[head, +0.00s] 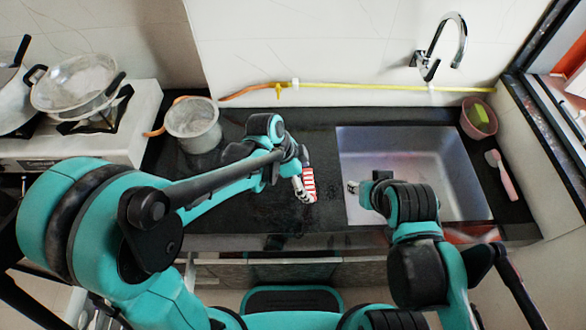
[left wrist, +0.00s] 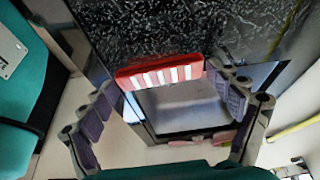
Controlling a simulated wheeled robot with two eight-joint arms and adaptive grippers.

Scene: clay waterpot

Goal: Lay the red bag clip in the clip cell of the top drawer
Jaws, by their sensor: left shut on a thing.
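The red bag clip (head: 308,184), red with white stripes, is held by my left gripper (head: 302,188) over the black counter, near its front edge. In the left wrist view the clip (left wrist: 160,73) spans the gap between the two fingertips of the left gripper (left wrist: 163,80), which is shut on its ends. My right gripper (head: 352,187) is at the left side of the sink, apart from the clip; its jaws are too small to read. Cabinet fronts (head: 290,271) show below the counter, partly behind my body. I cannot make out the top drawer's clip cell.
A metal pot (head: 193,124) stands on the counter behind my left arm. The sink (head: 400,150) is on the right, with a tap (head: 440,48) behind it. A pink pot with a sponge (head: 478,118) and a pink brush (head: 503,176) lie beyond it. A stove with pans is on the left.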

